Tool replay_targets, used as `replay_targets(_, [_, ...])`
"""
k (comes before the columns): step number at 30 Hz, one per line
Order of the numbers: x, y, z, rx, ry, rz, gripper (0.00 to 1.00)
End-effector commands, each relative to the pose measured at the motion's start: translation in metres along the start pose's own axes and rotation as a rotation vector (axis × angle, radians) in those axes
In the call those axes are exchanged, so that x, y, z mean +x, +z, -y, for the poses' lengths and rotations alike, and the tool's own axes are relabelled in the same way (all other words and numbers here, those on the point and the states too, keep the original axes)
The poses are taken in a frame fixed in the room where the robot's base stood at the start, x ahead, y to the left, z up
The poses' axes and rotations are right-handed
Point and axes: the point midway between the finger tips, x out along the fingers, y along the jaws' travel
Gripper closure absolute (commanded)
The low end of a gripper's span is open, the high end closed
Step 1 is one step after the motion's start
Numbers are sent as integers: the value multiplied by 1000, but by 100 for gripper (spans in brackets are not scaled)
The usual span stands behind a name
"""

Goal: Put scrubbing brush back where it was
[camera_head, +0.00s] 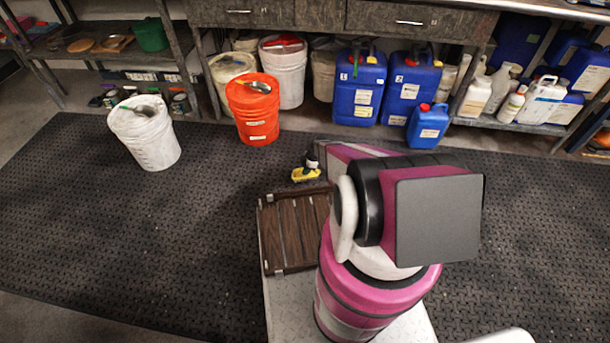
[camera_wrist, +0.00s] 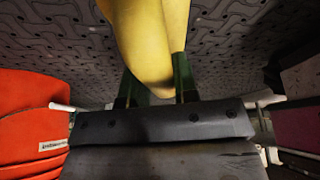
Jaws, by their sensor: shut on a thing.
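The scrubbing brush, a yellow thing (camera_wrist: 155,40), fills the top middle of the wrist view. My gripper (camera_wrist: 158,86) is shut on it, with a green finger on either side. In the head view the yellow brush (camera_head: 305,175) shows small beyond my arm, in front of the orange bucket and over the black mat. My arm hides most of the gripper there. How high the brush is above the mat is hard to tell.
An orange bucket (camera_head: 255,118) with a metal scoop on top stands behind and left; it fills the left of the wrist view (camera_wrist: 30,115). A white bucket (camera_head: 150,142) stands farther left. Blue canisters (camera_head: 357,95) line the shelf. A brown slatted tray (camera_head: 293,232) lies nearer. The black mat (camera_head: 90,225) is clear at left.

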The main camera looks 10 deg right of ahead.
Motion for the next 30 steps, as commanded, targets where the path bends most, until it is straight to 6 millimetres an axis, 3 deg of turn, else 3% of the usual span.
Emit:
replay_targets(9, [35,14,-1,1,0,-1,92])
replay_targets(21, [39,16,0,1,0,-1,92])
replay_targets(22, [38,16,0,1,0,0,63])
replay_targets(24, [38,15,0,1,0,0,47])
replay_targets(30, [38,15,0,1,0,0,47])
